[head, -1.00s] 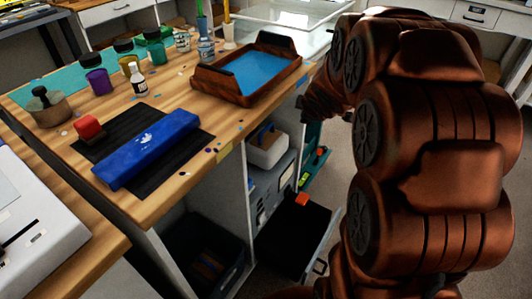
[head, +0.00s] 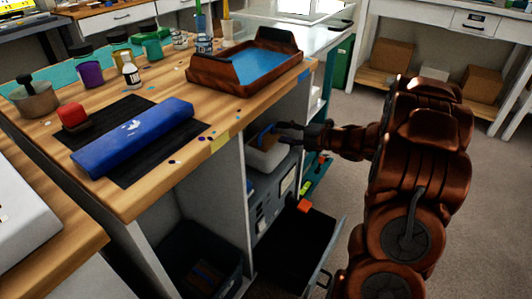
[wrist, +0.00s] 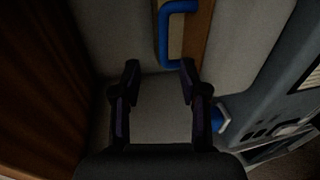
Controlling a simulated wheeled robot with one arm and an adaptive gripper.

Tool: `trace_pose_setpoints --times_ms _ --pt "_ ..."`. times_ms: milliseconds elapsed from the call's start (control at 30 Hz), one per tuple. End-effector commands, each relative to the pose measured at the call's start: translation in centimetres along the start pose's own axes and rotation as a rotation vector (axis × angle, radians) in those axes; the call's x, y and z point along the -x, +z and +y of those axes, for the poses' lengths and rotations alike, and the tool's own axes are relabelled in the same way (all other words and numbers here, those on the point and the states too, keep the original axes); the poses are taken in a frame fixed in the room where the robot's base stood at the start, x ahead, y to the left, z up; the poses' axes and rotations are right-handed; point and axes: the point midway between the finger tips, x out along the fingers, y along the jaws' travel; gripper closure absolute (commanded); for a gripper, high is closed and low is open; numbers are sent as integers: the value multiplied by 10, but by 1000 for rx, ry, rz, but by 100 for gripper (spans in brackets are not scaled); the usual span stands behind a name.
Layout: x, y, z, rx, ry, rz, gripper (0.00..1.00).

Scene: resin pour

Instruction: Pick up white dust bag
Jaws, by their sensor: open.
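A white, rounded thing (head: 266,160), which looks like the dust bag, sits on a grey machine under the workbench. It has a brown and blue part at its top. My gripper (head: 284,133) reaches in from the right, level with its upper right side. In the wrist view my gripper (wrist: 158,72) is open, with nothing between its fingers. A pale surface (wrist: 160,110) lies ahead of the fingers, probably the bag. A blue handle (wrist: 164,35) on a brown panel is just beyond the fingertips. I cannot tell whether the fingers touch anything.
The workbench top (head: 150,200) is above and left of my gripper, holding a wooden tray (head: 203,75), bottles and a blue roll (head: 135,137). An open black drawer (head: 295,245) is below. A bench with cardboard boxes (head: 393,55) stands behind; the floor at right is clear.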

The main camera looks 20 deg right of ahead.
Motion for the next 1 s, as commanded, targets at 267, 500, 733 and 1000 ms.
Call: trace_pose_setpoints --times_ms 267,500,733,1000 --pt "-20 -1 -2 2 1 5 57" --pt "-35 -2 -4 1 1 5 57" --pt "-61 -2 -8 1 1 4 57" --pt "-77 -2 -6 0 2 3 57"
